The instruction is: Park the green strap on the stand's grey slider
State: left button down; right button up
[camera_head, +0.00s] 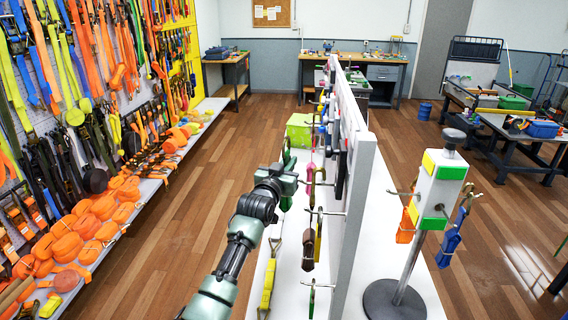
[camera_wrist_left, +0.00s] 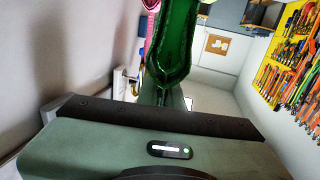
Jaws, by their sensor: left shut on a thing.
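My left gripper (camera_head: 284,182) is shut on the green strap (camera_head: 287,158), on the left side of the white wall panel. The strap shows above and below the jaws. In the left wrist view the green strap (camera_wrist_left: 174,45) hangs large and close in front of the gripper body, its upper part cut off. The stand (camera_head: 440,185) is a white post with green and yellow patches and a dark round knob, right of the panel. Its prongs carry an orange strap (camera_head: 407,221) and a blue strap (camera_head: 452,240). I cannot clearly make out the grey slider. My right gripper is not in view.
The white panel (camera_head: 357,190) stands upright between my left gripper and the stand. A lime green box (camera_head: 299,130) lies beyond.

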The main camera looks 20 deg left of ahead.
pick_arm(q)
jog(key=w+d+f+b, duration=0.1)
jog(key=w+d+b, duration=0.1)
jog(key=d, duration=0.5)
jog(key=shift+f+b, duration=0.3)
jog(key=shift+f, duration=0.05)
dwell(0.4)
jog(key=shift+d+f, duration=0.1)
dwell(0.5)
jog(key=c, duration=1.5)
grip_release()
jog(key=shift+s, duration=0.1)
